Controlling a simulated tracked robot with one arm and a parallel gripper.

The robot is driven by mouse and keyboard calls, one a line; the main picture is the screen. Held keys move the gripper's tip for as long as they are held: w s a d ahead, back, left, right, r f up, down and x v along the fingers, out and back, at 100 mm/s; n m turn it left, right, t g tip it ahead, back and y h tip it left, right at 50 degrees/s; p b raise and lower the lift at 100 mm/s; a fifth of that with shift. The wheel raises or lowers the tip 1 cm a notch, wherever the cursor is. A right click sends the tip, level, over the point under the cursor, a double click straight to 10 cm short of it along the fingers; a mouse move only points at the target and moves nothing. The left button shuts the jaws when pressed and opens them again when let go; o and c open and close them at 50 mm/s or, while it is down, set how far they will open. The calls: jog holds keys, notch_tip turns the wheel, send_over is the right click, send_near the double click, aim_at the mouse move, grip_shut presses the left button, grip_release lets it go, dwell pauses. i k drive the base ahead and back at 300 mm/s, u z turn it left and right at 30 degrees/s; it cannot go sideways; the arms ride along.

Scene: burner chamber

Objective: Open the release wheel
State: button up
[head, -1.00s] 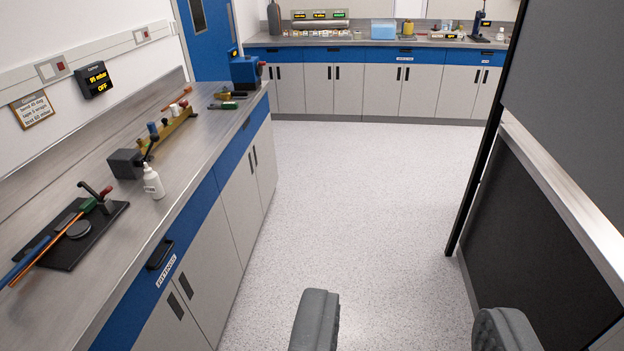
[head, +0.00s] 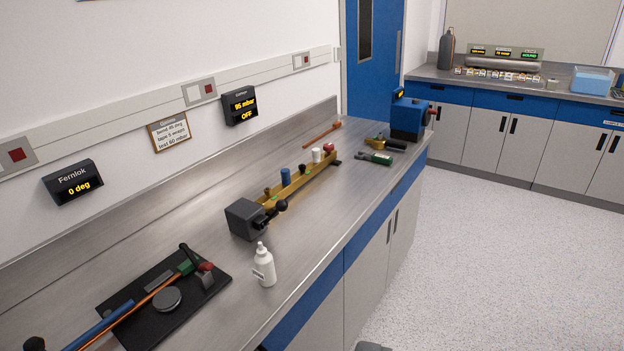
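I cannot make out a release wheel for certain. A brass rail fixture (head: 300,184) on the left bench carries several small coloured knobs and has a dark block (head: 246,219) with a black ball-ended lever at its near end. A blue box-shaped device (head: 408,118) with a red part on its right side stands at the bench's far end. Only a small grey piece of my gripper (head: 372,347) shows at the bottom edge, over the floor and apart from the bench. Whether it is open or shut is hidden.
A white bottle (head: 263,266) stands near the bench's front edge. A black plate (head: 150,318) holds a bending tool and rods. Wall displays read 0 deg (head: 73,183) and 95 mbar OFF (head: 239,108). The floor (head: 500,260) to the right is clear.

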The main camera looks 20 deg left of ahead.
aim_at(329, 147)
jog(key=u, duration=0.4)
jog(key=i, duration=1.05)
jog(key=u, duration=0.45)
